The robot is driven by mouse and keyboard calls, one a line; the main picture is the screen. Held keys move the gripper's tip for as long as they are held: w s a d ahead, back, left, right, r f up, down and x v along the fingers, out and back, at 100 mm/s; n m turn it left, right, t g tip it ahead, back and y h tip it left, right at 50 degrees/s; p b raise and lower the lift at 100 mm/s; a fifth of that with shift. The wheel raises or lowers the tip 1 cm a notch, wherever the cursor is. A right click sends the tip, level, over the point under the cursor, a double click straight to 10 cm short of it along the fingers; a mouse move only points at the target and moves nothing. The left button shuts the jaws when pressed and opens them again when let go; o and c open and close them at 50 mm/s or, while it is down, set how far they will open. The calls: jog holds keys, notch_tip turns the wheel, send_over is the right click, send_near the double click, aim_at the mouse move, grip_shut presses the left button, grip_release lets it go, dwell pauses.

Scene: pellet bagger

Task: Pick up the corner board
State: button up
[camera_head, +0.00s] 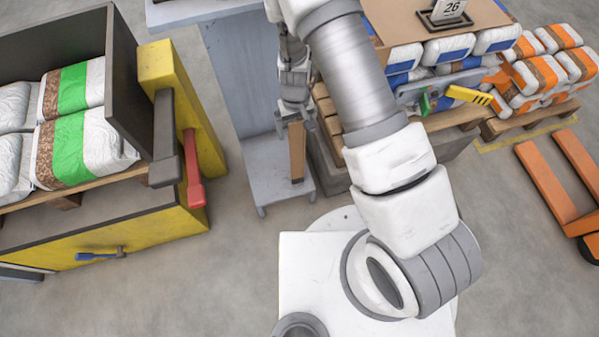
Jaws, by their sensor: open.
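A narrow brown strip that looks like the corner board (297,155) shows in the head view, directly below my gripper, in front of the grey stand. My gripper (288,113) points down, with its fingers at the strip's upper end. The jaws are open. The fingertips are small and partly merge with the strip's top, so I cannot tell whether they touch it or straddle it. I cannot tell how the strip's lower end is supported.
Brown blocks (326,108) are stacked right of the strip, partly behind my arm. A grey stand (262,172) is behind it. A yellow-framed bin with green-banded bags (72,150) is left, with a red handle (193,168). Orange-banded bags (548,70) and an orange pallet jack (548,185) are right.

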grip_shut()
dwell(0.5)
